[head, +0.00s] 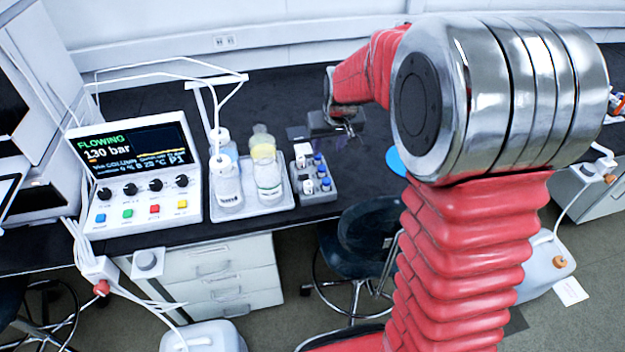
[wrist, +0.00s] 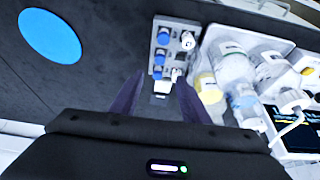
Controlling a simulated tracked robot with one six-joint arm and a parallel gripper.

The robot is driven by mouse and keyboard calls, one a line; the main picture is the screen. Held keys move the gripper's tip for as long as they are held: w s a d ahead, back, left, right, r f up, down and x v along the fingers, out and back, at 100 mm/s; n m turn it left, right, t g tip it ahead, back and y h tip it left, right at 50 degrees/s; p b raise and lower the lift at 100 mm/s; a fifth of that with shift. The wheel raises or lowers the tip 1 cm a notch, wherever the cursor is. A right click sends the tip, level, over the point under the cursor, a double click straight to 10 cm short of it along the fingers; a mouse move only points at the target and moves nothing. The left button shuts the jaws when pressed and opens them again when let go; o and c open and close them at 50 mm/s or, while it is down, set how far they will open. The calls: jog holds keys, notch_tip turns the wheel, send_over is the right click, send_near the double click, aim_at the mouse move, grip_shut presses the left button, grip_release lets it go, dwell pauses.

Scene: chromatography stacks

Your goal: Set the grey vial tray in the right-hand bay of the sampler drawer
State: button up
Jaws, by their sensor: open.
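The grey vial tray (head: 318,197) stands on the black bench in the head view, right of the bottle tray. It holds several vials, some with blue caps and some white. In the wrist view the vial tray (wrist: 158,70) lies ahead of my fingertips, with a small white piece showing between the fingers. My gripper (head: 345,128) is behind the vial tray in the head view, over the bench. Its dark fingers are apart in the wrist view (wrist: 158,98) and hold nothing that I can see. I cannot make out the sampler drawer or its bays in either view.
A bottle tray (head: 218,213) with bottles and tubing stands close left of the vial tray, beside a control box (head: 135,175) with a lit screen. A blue disc (wrist: 50,35) lies on the bench. The bench behind the bottles looks clear. A stool (head: 375,235) stands below.

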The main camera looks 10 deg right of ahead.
send_over(322, 167)
jog(key=s, duration=0.2)
jog(key=shift+s+f, duration=0.2)
jog(key=shift+f, duration=3.7)
jog(key=shift+x, duration=2.6)
jog(key=shift+s, duration=0.1)
jog(key=shift+c, duration=0.3)
grip_shut()
